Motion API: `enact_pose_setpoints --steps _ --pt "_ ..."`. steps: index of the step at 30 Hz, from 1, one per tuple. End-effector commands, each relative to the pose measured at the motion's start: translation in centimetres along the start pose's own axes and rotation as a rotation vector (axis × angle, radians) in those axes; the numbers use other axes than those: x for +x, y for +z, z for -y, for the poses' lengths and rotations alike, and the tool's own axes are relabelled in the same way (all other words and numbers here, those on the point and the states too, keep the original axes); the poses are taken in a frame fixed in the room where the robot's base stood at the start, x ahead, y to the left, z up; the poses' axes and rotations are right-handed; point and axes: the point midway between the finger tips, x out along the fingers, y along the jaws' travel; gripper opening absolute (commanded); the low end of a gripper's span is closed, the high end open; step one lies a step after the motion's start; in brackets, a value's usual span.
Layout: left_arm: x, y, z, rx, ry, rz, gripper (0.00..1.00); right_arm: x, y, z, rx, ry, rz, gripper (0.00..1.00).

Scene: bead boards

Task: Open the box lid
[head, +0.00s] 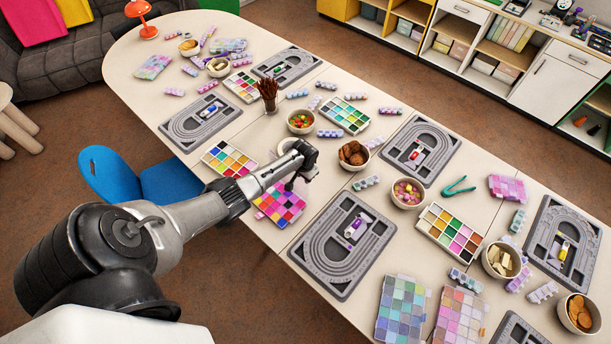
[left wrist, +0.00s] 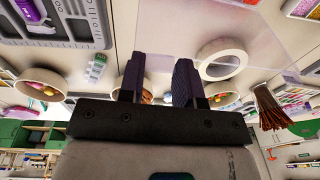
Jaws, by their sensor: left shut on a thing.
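A bead box (head: 283,207) with pink, red and purple compartments lies on the table near its front edge, partly hidden behind my left gripper. My left gripper (head: 291,184) is just above its back edge. In the left wrist view, my left gripper's (left wrist: 159,72) two dark fingers point up the picture, shut on a thin clear part. A clear, see-through panel (left wrist: 180,28), which looks like the box lid, spreads beyond the fingertips. The lid is hard to make out in the head view, so its angle cannot be told. My right gripper is not in view.
A white ring (left wrist: 222,58) and a brush holder (left wrist: 270,108) are near the gripper. A bowl of brown balls (head: 353,156) and a bowl of colourful beads (head: 301,122) stand behind it. A grey bead board (head: 318,262) lies to the right.

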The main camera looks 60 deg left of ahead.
Motion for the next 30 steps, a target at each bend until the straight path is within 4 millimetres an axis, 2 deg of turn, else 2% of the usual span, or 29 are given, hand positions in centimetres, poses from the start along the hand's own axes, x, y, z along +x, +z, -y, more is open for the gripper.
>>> enact_pose_setpoints --steps 2,3,11,18,22,26,30 --pt "0.1 0.1 0.0 0.001 -0.001 -0.001 0.00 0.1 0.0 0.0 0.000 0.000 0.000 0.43" --pt "0.1 0.1 0.0 0.001 -0.001 -0.001 0.33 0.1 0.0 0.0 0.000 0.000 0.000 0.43" --pt "0.1 0.0 0.0 0.000 0.000 0.000 0.58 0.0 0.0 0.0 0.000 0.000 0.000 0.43" --pt "0.0 0.0 0.0 0.000 0.000 0.000 0.58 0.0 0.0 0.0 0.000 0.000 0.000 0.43" --pt "-0.8 -0.1 0.0 0.001 0.000 -0.002 0.58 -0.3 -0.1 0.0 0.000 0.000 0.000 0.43" --pt "-2.5 0.0 0.0 0.003 0.000 -0.003 0.58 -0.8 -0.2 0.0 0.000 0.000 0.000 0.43" --pt "-5.0 0.0 0.0 0.002 -0.001 -0.003 0.58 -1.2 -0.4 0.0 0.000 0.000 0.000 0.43"
